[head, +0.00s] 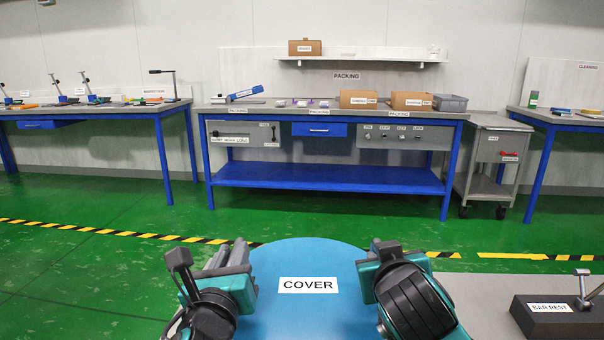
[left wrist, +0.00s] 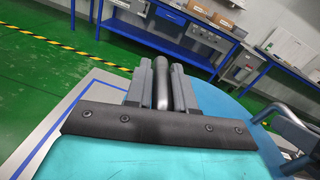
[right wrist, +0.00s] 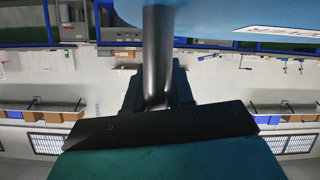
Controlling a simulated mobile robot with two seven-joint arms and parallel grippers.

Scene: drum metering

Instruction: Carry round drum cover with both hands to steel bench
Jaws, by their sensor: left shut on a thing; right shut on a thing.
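The round drum cover (head: 305,258) is a blue disc with a white COVER label, held in front of me at the bottom of the head view. My left gripper (head: 240,256) is at its left edge, shut on a dark handle (left wrist: 161,85) of the cover. My right gripper (head: 376,250) is at its right edge, shut on a second dark handle bar (right wrist: 157,60). The cover's blue face also shows in the left wrist view (left wrist: 215,108) and the right wrist view (right wrist: 205,14). No bench is labelled steel; a grey flat top (head: 480,288) lies at lower right.
A black block labelled BAR REST (head: 550,318) stands on the grey top. Across the green floor is a blue packing bench (head: 330,176) with cartons. A grey trolley (head: 493,165) stands right of it. Yellow-black tape (head: 110,231) crosses the open floor.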

